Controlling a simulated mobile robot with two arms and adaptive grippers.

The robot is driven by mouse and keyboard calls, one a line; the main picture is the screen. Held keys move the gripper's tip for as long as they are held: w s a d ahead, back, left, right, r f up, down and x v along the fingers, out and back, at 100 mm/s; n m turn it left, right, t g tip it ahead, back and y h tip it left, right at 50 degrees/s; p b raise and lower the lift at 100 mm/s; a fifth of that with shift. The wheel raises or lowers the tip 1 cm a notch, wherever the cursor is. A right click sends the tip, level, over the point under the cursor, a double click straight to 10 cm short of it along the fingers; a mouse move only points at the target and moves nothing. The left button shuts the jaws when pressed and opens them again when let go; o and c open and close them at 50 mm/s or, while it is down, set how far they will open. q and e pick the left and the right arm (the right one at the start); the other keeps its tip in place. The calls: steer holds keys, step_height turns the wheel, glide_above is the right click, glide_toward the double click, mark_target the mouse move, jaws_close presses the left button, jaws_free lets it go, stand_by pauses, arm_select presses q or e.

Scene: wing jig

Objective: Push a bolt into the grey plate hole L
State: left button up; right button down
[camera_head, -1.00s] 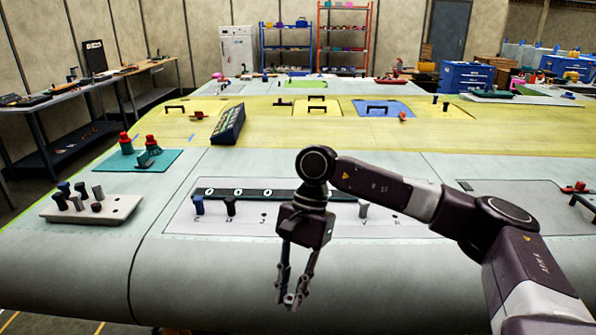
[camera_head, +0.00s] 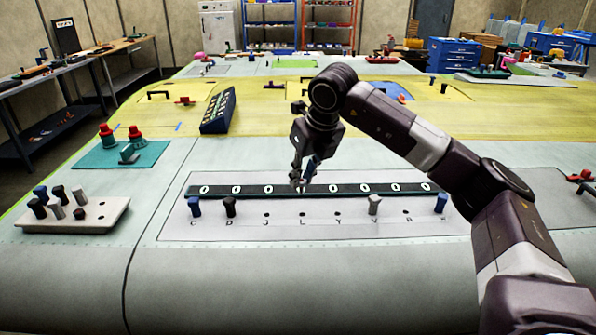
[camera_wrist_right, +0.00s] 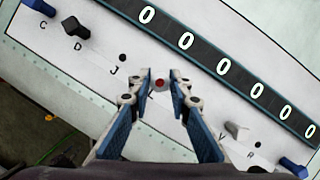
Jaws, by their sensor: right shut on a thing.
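The grey plate (camera_head: 285,232) lies on the wing's near surface, with a lettered row of holes. Hole L (camera_head: 302,214) shows as a dark spot in the head view, just in front of my right gripper (camera_head: 299,184). In the right wrist view the piece and fingers cover the spot by letter L, so contact with the hole cannot be told. Hole J (camera_wrist_right: 122,57) is empty. My left gripper is not in view.
Blue bolts (camera_head: 194,206) (camera_head: 441,203), a black bolt (camera_head: 230,206) and a grey bolt (camera_head: 374,205) stand in other holes. A dark strip with white zeros (camera_head: 220,190) runs behind the holes. A tray (camera_head: 105,217) with several bolts and a teal mat (camera_head: 88,157) lie left.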

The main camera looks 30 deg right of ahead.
mark_target(300, 212)
steer(key=shift+w+d, duration=0.1)
steer(key=shift+d, duration=0.05)
steer(key=shift+f, duration=0.15)
steer(key=shift+s+f+b, duration=0.25)
steer(key=shift+f+b, duration=0.4)
steer(key=shift+b, duration=0.05)
steer(key=shift+f+b, duration=1.6)
steer(key=shift+f, duration=0.7)
steer(key=shift+f, duration=0.15)
steer(key=shift+w+f+b, duration=0.1)
steer(key=shift+f+b, duration=0.8)
steer(key=shift+f, duration=0.1)
steer(key=c, duration=1.7)
jaws_free()
